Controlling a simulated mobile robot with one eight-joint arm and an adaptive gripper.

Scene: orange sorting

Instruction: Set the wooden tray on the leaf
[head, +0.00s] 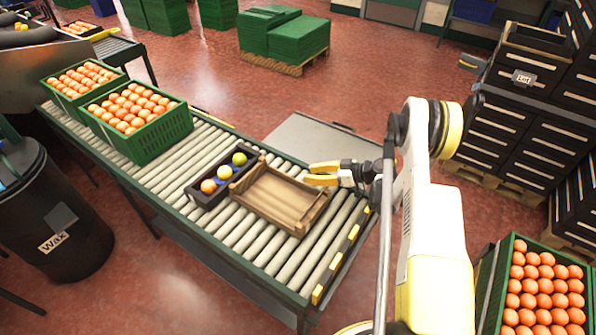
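The wooden tray (262,205) is a shallow, empty slatted box lying on the roller conveyor, right of a small dark crate. My gripper (308,174) has yellow fingers and comes in from the right. Its fingertips are at the tray's far right corner in the picture. The two fingers look apart, with a narrow gap between them. I cannot tell whether they touch the tray. A flat grey panel (320,138), which looks like the leaf, lies along the conveyor's far side, behind my gripper. Its visible top is bare.
The dark crate (196,196) holds several fruits. Two green crates of oranges (146,140) (62,99) stand farther left on the conveyor (190,150). A black Wax bin (70,205) stands at left. Dark drawers (497,130) and another orange crate (487,290) are at right.

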